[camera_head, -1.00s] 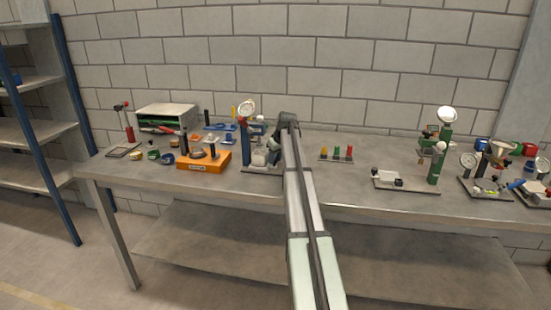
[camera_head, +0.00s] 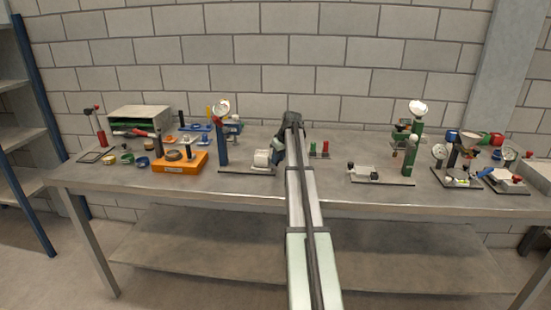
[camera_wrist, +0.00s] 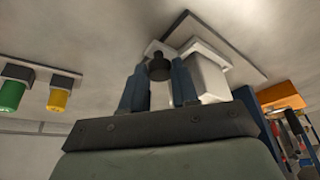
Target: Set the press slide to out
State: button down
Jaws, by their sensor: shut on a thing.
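The press with the blue column (camera_head: 223,146) and a round dial (camera_head: 221,108) on top stands left of my arm on the bench. Its white slide block (camera_head: 262,158) sits on the base plate (camera_head: 240,171), well to the right of the column; the wrist view shows the block too (camera_wrist: 209,78). My gripper (camera_wrist: 158,78) is at the right end of the slide. Its blue fingers are shut on the slide's dark round knob (camera_wrist: 158,67). In the head view my arm hides the knob and most of the gripper.
A second press with a green column (camera_head: 413,150) and white slide (camera_head: 370,173) stands to the right. Red and green pegs (camera_head: 325,149) stand just right of my gripper. An orange box (camera_head: 180,163) stands to the left. Bare bench lies in front.

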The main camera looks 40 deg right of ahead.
jog(key=c, duration=1.1)
grip_release()
jog(key=shift+s+d, duration=0.3)
jog(key=shift+c, duration=0.2)
jog(key=shift+w, duration=0.1)
jog(key=shift+a, duration=0.1)
jog(key=v, duration=1.4)
jog(key=shift+w, duration=0.1)
jog(key=shift+f, duration=0.1)
